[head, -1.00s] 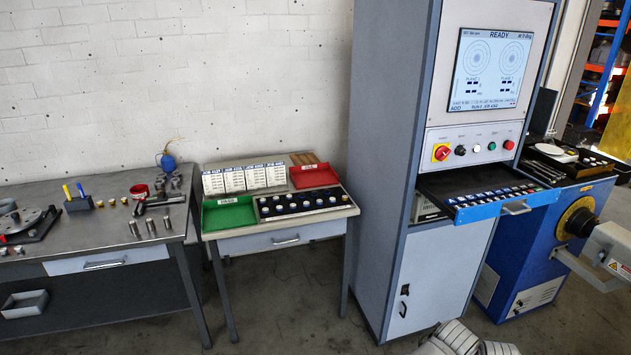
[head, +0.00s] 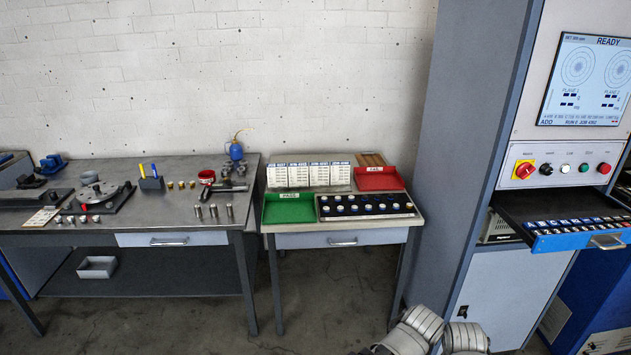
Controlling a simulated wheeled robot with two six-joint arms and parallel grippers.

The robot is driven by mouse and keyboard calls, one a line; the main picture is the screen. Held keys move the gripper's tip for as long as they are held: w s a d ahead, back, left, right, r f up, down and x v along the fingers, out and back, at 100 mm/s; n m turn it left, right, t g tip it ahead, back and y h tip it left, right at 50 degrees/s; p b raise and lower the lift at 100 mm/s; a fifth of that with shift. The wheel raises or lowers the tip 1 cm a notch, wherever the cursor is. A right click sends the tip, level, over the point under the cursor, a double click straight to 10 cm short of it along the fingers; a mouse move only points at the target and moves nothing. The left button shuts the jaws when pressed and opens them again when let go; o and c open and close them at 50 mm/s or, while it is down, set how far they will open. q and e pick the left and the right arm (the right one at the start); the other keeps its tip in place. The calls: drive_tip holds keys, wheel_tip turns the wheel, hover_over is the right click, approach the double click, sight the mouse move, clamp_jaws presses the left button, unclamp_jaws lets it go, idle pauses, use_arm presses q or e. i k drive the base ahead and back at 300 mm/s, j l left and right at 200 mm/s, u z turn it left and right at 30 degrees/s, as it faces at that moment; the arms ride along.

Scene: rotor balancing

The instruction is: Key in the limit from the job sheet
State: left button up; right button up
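The job sheets (head: 301,176) stand upright in a row at the back of the small table, with blue headings; their small print is too fine to read. The machine cabinet's screen (head: 585,82) shows READY, two round plots and a line with RUN 0 and a job number. Below it are a red and yellow switch (head: 523,170) and several buttons. An open drawer (head: 572,238) under them holds rows of small blue and white pieces or keys. Grey arm parts of mine show at the bottom edge, but no fingertips of either gripper are visible.
The small table also holds a green tray (head: 289,219), a red tray (head: 401,180) and a black rack (head: 400,212) of round pieces. A grey workbench (head: 120,238) with tools stands left. The open drawer juts out from the cabinet. Bare floor shows between small table and cabinet.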

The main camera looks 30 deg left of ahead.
sight(586, 221)
drive_tip(key=i+j+u, duration=0.55)
drive_tip(key=i, duration=0.3)
drive_tip(key=i+j, duration=0.25)
drive_tip(key=i, duration=0.3)
